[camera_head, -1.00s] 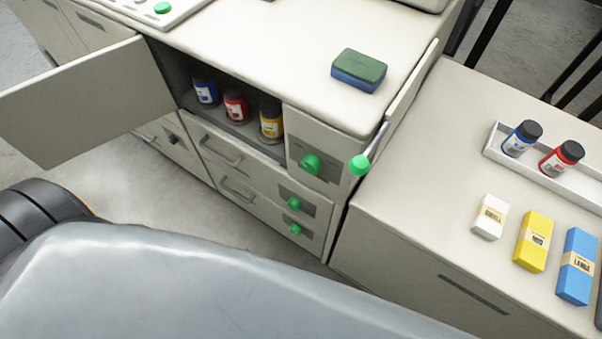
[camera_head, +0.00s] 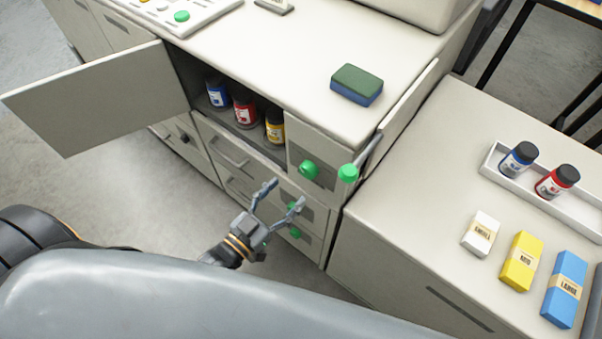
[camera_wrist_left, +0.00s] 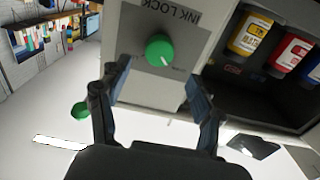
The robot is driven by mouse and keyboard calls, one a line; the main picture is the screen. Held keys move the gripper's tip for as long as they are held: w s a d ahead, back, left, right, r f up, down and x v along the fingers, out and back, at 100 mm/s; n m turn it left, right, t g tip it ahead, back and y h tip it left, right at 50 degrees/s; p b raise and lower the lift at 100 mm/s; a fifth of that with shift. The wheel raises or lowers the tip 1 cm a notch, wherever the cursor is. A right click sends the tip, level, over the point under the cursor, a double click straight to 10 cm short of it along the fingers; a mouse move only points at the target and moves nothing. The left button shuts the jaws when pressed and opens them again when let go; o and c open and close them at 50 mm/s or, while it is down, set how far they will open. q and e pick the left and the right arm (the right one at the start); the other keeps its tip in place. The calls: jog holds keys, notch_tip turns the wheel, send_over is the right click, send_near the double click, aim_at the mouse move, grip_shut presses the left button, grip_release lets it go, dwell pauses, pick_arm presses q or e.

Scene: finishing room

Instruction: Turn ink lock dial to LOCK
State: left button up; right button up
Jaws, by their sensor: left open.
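The ink lock dial (camera_head: 308,168) is a round green knob on the cabinet's front panel, right of the open ink compartment. In the left wrist view the green dial (camera_wrist_left: 159,50) sits beside the label "INK LOCK", with a short white mark on its face. The dial's settings cannot be read. My left gripper (camera_head: 285,195) is open and empty, below and in front of the dial. In the left wrist view its fingers (camera_wrist_left: 156,85) are spread below the dial, apart from it. My right gripper is not in view.
A green ball-ended lever (camera_head: 347,173) sticks out just right of the dial. Green drawer knobs (camera_head: 295,232) lie below. The open door (camera_head: 100,95) hangs left of the compartment with blue, red and yellow ink bottles (camera_head: 245,112). A sponge (camera_head: 357,85) lies on top.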

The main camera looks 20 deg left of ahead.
aim_at(305, 174)
pick_arm(q)
jog(key=p+x, duration=0.1)
jog(key=x, duration=0.5)
jog(key=shift+w+d, duration=0.15)
jog(key=shift+w, duration=0.1)
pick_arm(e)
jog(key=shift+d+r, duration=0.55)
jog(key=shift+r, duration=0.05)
pick_arm(q)
jog(key=c, duration=1.2)
jog(key=shift+o, duration=0.2)
